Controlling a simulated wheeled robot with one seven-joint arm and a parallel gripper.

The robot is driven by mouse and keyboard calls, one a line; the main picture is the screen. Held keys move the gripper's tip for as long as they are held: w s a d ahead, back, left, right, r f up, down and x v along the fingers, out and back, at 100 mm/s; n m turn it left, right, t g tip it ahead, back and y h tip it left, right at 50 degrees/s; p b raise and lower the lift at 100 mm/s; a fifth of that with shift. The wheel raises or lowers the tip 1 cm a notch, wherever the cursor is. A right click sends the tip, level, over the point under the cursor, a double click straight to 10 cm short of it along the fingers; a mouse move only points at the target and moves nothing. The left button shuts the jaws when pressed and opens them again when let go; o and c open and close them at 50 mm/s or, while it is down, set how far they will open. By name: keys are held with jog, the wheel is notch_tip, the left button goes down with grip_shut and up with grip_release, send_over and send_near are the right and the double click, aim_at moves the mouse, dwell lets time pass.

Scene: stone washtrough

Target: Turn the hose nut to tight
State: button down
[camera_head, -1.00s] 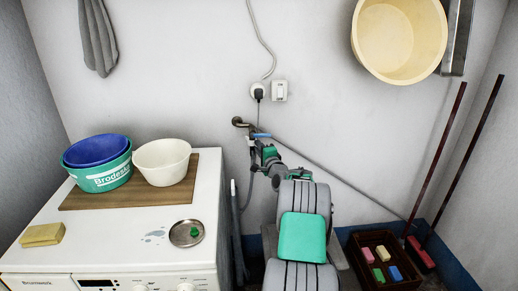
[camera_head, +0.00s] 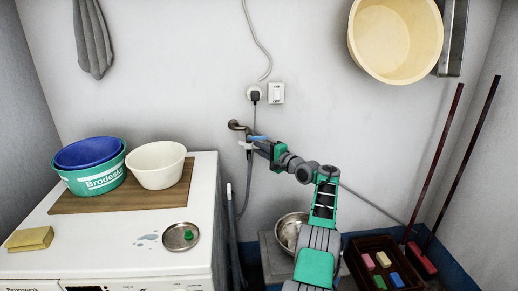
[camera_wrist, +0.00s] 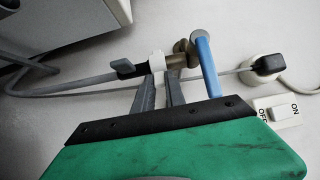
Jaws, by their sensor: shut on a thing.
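The hose nut (camera_wrist: 158,62) is a white collar in the wrist view, between the brass tap (camera_wrist: 182,58) and the grey hose end (camera_wrist: 98,76). My gripper (camera_wrist: 160,78) is shut on it, one finger on each side. In the head view the tap (camera_head: 237,126) comes out of the back wall with a blue lever (camera_head: 259,137). My gripper (camera_head: 250,147) reaches it from the right, just below the lever. The nut shows there only as a small pale spot, partly hidden by the gripper. The nut's tightness cannot be told.
A wall socket with a plug (camera_head: 255,95) and a switch (camera_head: 276,93) sit above the tap. A white washing machine (camera_head: 205,200) stands to the left. A metal bowl (camera_head: 291,230) and a dark crate (camera_head: 372,250) are low on the right.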

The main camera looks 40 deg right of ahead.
jog(key=shift+a+r, duration=0.1)
jog(key=c, duration=1.7)
grip_release()
jog(key=shift+s+r, duration=0.1)
jog(key=o, duration=0.3)
jog(key=shift+s+f, duration=0.1)
jog(key=shift+f, duration=0.1)
jog(key=s, duration=0.7)
jog(key=shift+s+d, duration=0.25)
jog(key=shift+s, duration=0.1)
